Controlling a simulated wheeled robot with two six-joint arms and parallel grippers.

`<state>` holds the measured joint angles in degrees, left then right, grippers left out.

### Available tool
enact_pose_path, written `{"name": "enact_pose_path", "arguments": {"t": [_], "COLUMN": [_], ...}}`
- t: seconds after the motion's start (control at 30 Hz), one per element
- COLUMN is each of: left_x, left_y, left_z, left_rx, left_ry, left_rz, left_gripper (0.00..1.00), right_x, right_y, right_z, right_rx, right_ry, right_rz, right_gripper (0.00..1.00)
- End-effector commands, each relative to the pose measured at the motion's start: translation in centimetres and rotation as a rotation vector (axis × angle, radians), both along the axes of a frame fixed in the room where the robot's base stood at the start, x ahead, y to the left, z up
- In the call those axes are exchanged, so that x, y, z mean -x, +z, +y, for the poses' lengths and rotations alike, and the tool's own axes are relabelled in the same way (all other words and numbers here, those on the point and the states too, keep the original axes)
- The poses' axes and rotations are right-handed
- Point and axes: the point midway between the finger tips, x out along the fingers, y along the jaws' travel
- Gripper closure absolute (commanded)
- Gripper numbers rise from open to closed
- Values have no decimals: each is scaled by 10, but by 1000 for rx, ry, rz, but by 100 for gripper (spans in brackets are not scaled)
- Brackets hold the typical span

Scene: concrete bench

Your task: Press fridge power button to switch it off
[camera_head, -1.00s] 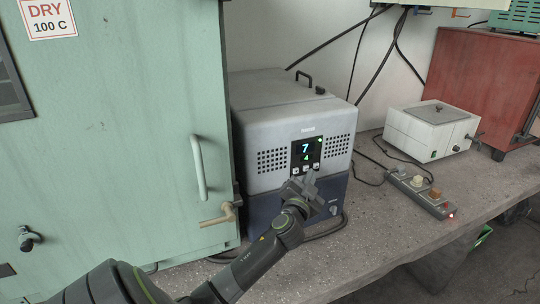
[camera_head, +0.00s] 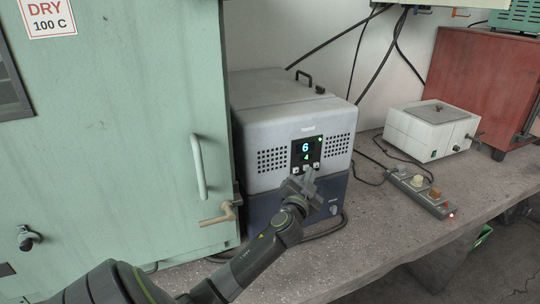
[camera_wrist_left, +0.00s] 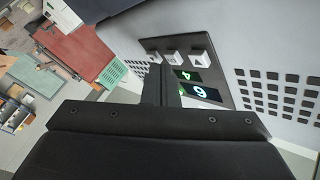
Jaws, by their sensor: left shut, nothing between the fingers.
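The grey and dark blue fridge unit (camera_head: 290,120) stands on the bench, with vent grids on its front. Its black control panel (camera_head: 306,151) has a lit display with a blue-white 6 above a green 4, a green light at its upper right, and a row of pale buttons below. My left gripper (camera_head: 310,176) is shut and empty, its tips close to the panel's lower edge. In the left wrist view the gripper (camera_wrist_left: 163,72) is in front of the panel and buttons (camera_wrist_left: 174,56); contact cannot be told. My right gripper is not in view.
A green cabinet (camera_head: 120,120) with a handle and brass lever stands close on the left. To the right are a white box (camera_head: 432,128), a power strip (camera_head: 420,190) with a red light, and a red cabinet (camera_head: 478,85). Cables run along the wall. The front bench is mostly clear.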

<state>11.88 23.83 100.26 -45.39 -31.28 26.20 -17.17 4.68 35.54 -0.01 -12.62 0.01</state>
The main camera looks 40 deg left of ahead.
Motion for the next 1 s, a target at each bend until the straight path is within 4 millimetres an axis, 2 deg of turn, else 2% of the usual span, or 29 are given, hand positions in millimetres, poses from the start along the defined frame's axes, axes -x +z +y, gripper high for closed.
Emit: {"name": "enact_pose_path", "arguments": {"t": [0.67,1.0], "left_x": [-2,2], "left_y": [0,0], "left_z": [5,-4], "left_rx": [0,1], "left_ry": [0,0], "left_rz": [0,0], "left_gripper": [100,100], "right_x": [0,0], "right_y": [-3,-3], "right_z": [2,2], "right_rx": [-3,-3], "right_ry": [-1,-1], "right_rz": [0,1], "right_gripper": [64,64]}}
